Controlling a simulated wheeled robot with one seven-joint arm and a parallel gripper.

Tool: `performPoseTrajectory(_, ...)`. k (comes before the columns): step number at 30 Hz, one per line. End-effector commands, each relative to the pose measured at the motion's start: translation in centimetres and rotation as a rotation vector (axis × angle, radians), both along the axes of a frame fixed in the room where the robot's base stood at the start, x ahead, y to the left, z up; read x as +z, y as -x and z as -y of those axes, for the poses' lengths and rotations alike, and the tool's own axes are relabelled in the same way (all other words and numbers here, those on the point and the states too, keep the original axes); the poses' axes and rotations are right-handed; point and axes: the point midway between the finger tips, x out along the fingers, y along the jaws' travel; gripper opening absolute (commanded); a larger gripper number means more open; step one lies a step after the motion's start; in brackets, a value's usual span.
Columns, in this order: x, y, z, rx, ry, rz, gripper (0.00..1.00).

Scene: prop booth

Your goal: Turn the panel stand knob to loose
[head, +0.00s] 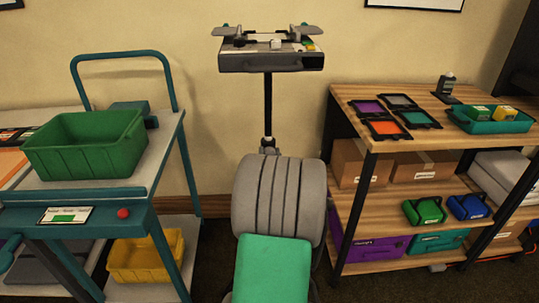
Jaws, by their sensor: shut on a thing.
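The panel stand has a thin black pole (268,100) rising in the middle of the head view, with a flat grey head (270,62) on top. A small grey collar or clamp (268,146) sits low on the pole, just above my arm. I cannot make out the knob or any loose marking on it. My own grey ribbed link and green link fill the lower middle and hide the stand below the collar. My gripper's fingers do not show; they may be behind my arm.
A teal cart (152,170) with a green bin (88,143) stands on the left, a yellow bin (147,257) below. A wooden shelf (345,97) with coloured trays, boxes and cases stands on the right. My arm and the stand lie between them, before the wall.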

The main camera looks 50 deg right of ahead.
Motion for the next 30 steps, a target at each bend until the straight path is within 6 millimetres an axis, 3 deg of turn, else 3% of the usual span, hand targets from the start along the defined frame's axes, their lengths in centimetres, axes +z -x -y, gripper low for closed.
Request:
performPoseTrajectory(12,-0.04,0.03,0.02,-0.001,-0.033,0.036,0.00)
performPoseTrajectory(13,-0.04,0.03,0.02,-0.001,-0.033,0.036,0.39)
performPoseTrajectory(21,-0.02,0.02,0.00,0.000,-0.033,0.036,0.59)
performPoseTrajectory(30,0.01,0.52,-0.47,-0.001,-0.032,0.037,0.59)
